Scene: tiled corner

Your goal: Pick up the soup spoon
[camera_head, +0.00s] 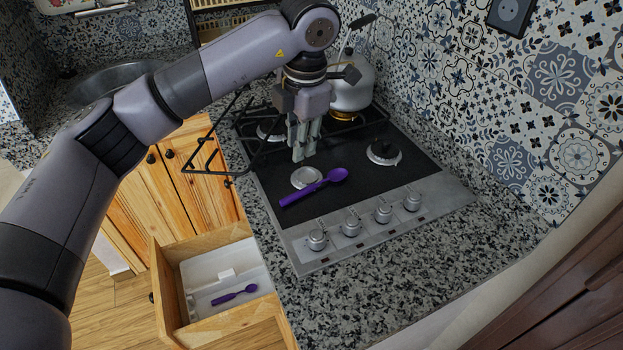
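A purple spoon (312,188) lies on the black stove top, its bowl to the right and its handle towards the lower left. A second, smaller-looking purple spoon (235,295) lies in the open drawer. I cannot tell from its shape which one is the soup spoon. My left gripper (303,155) points down over the stove, just behind and above the spoon there, and appears apart from it. Its fingers look close together from this angle, so their opening is unclear. No spoon is seen between them. My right gripper is out of view.
The stove (345,165) has burners, a raised black grate (207,150) and several knobs (351,223) at its front. A white kettle (352,85) stands behind my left gripper. The wooden drawer (222,325) is open below the speckled counter (400,285), whose front right is clear.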

